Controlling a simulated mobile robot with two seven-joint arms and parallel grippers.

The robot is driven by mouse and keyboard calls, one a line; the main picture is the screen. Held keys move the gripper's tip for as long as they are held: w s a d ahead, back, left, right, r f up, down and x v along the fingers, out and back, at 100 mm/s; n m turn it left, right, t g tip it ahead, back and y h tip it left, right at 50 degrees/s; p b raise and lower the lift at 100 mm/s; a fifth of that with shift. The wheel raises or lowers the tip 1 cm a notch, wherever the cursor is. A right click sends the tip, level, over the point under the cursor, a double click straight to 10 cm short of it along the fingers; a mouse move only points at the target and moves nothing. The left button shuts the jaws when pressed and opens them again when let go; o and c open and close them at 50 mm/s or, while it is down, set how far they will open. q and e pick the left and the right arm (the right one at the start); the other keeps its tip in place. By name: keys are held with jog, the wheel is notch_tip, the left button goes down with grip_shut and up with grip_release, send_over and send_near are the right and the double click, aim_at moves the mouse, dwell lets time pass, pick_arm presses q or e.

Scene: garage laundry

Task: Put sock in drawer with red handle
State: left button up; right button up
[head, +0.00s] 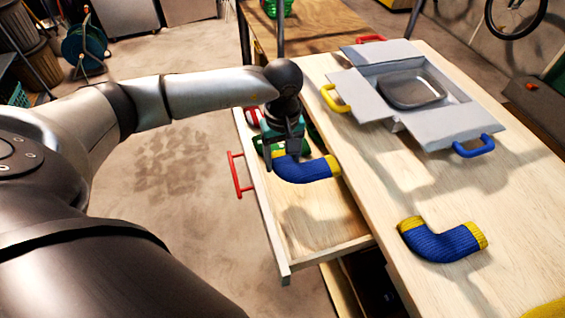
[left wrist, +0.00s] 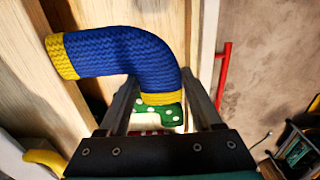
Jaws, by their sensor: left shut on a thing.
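A blue sock with yellow ends (head: 302,169) is held by my left gripper (head: 272,160) over the open drawer. The left wrist view also shows the sock (left wrist: 125,52), with one yellow end between the two fingers (left wrist: 165,98). The drawer (head: 318,228) is pulled out from the wooden table, and its red handle (head: 239,175) is on its left front. The handle also shows in the left wrist view (left wrist: 224,75). The sock's other end reaches toward the table edge; I cannot tell whether it touches. A second blue and yellow sock (head: 440,240) lies on the table. My right gripper is not in view.
A green item with white dots (left wrist: 170,114) lies in the drawer below the gripper. A grey open box (head: 440,125) with a yellow handle (head: 334,98) and a blue handle (head: 474,146) stands on the tabletop (head: 385,190). The drawer's near part is bare.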

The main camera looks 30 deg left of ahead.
pick_arm(q)
jog(key=shift+f, duration=0.8)
jog(key=shift+f+b, duration=0.55)
jog(key=shift+b, duration=0.15)
jog(key=o, duration=1.2)
jog(key=shift+o, duration=0.7)
